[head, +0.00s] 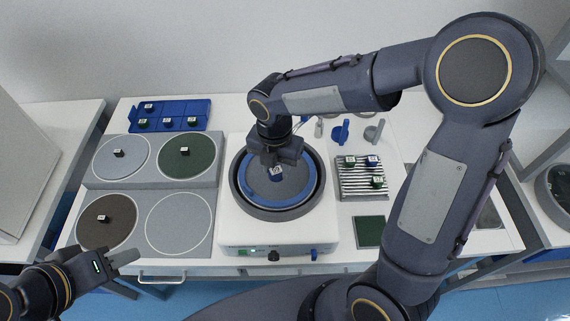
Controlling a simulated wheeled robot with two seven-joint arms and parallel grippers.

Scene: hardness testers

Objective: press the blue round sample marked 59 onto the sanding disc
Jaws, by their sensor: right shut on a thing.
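The blue round sample (277,174), with a white label on top, is between the fingers of my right gripper (278,164). My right gripper is shut on it from above. The number on the label is too small to read. The sample is at the middle part of the dark sanding disc (262,194), which sits in a round bowl with a blue ring on a white machine. I cannot tell whether the sample touches the disc. My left gripper (124,259) is at the lower left, off the front edge of the table, with nothing visible in it.
A blue tray (187,105) with several samples stands at the back left. Round pads, grey, green (188,165) and brown (92,235), lie on the left, some bearing samples. A ribbed rack (350,188) with samples and a green square plate (369,231) are right of the machine.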

